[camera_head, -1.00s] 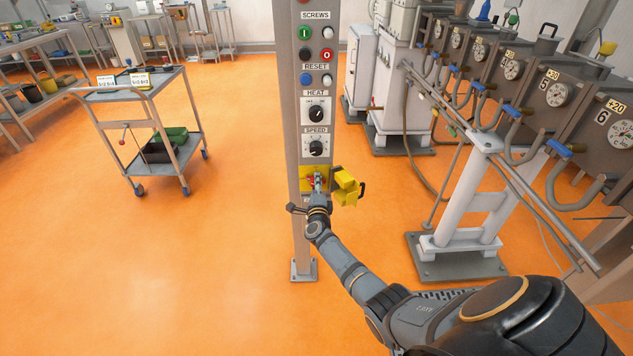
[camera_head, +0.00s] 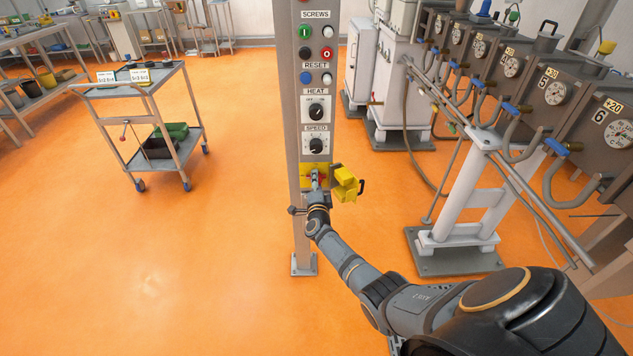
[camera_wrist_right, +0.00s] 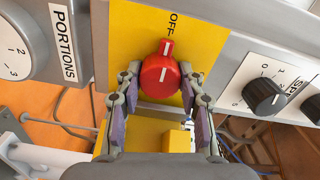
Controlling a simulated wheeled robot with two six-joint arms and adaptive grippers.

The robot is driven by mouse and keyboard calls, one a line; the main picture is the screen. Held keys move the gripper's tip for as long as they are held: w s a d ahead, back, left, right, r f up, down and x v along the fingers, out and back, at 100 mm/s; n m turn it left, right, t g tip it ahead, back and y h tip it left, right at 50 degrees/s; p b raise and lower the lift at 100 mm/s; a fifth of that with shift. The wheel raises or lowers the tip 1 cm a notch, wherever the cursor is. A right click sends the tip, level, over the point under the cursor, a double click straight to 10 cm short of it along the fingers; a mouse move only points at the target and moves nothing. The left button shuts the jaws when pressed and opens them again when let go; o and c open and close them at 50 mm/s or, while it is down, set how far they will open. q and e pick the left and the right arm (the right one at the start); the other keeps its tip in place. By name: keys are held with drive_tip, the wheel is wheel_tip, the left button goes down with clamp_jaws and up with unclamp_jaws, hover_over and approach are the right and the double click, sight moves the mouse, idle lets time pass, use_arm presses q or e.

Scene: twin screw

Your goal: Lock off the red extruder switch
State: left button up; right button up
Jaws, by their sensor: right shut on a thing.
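The red extruder switch (camera_wrist_right: 160,77) is a round knob on a yellow plate (camera_wrist_right: 118,38). Its narrow tab points at the word OFF in the right wrist view. In the head view, the red switch (camera_head: 319,177) is low on the grey control post, mostly hidden by my gripper. My right gripper (camera_head: 314,182) is shut on the switch; its fingers (camera_wrist_right: 160,95) lie on both sides of the knob. A yellow block-like piece with a black loop (camera_head: 346,184) sits just right of the switch. My left gripper is not in view.
The post (camera_head: 293,130) carries buttons and the HEAT and SPEED dials (camera_head: 316,145) above the switch. A cart (camera_head: 150,120) stands at left. A white stand (camera_head: 465,200) and machines with gauges (camera_head: 555,93) are at right. Orange floor is clear at front left.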

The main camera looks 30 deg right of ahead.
drive_tip(key=shift+f, duration=0.1)
drive_tip(key=o, duration=1.2)
drive_tip(key=shift+a, duration=0.1)
drive_tip(key=v, duration=1.2)
drive_tip(key=shift+s, duration=0.1)
